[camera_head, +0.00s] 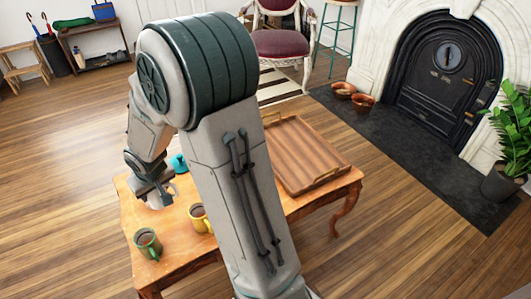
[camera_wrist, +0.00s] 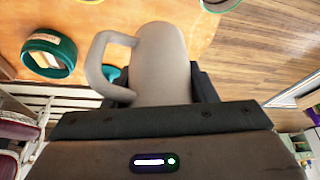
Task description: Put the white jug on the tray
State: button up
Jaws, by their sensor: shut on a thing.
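The white jug (camera_head: 158,200) is at the left part of the wooden table, partly hidden by my gripper (camera_head: 152,183). In the wrist view the jug (camera_wrist: 162,60) fills the middle, its handle (camera_wrist: 98,65) towards the left. My gripper (camera_wrist: 160,95) is shut on the jug's body. I cannot tell whether the jug's base touches the table. The wooden tray (camera_head: 303,150) lies empty on the right part of the table, its left side hidden behind my arm.
A green mug (camera_head: 148,243) and a yellow mug (camera_head: 200,218) stand on the table (camera_head: 180,257) near the jug. A teal object (camera_head: 179,163) is just behind it. A chair (camera_head: 281,42), fireplace and potted plant (camera_head: 510,145) stand beyond. The floor right of the table is clear.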

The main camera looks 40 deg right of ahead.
aim_at(288, 144)
jog(key=u, duration=1.8)
jog(key=k, duration=1.4)
jog(key=z, duration=1.8)
jog(key=i, duration=1)
